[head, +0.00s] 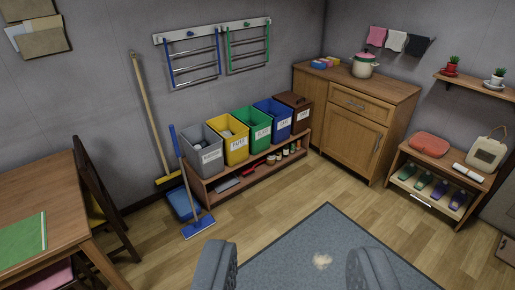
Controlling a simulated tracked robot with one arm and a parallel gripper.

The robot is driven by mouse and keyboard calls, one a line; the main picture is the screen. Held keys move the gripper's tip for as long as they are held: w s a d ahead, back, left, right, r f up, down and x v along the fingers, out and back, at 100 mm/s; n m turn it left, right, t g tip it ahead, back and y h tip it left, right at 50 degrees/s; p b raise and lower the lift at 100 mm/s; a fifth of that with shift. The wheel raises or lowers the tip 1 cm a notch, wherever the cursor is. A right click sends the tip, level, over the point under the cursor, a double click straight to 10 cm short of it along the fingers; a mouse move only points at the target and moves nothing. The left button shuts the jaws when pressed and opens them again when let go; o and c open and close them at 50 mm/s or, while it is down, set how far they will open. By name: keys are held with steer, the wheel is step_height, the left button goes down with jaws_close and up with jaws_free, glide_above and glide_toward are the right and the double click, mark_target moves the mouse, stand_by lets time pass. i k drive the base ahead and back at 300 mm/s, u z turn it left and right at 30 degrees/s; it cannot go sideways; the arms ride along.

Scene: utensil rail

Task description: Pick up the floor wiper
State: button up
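A blue tub (180,203) sits beside the wiper head. The low shelf (236,190) carries several coloured bins. A table (35,200) and dark chair (102,200) stand at left. A grey rug (300,235) with a pale spot lies ahead.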

mark_target(204, 222)
steer(key=i, duration=1.7)
steer(key=u, duration=0.25)
steer(key=i, duration=1.5)
steer(key=u, duration=0.1)
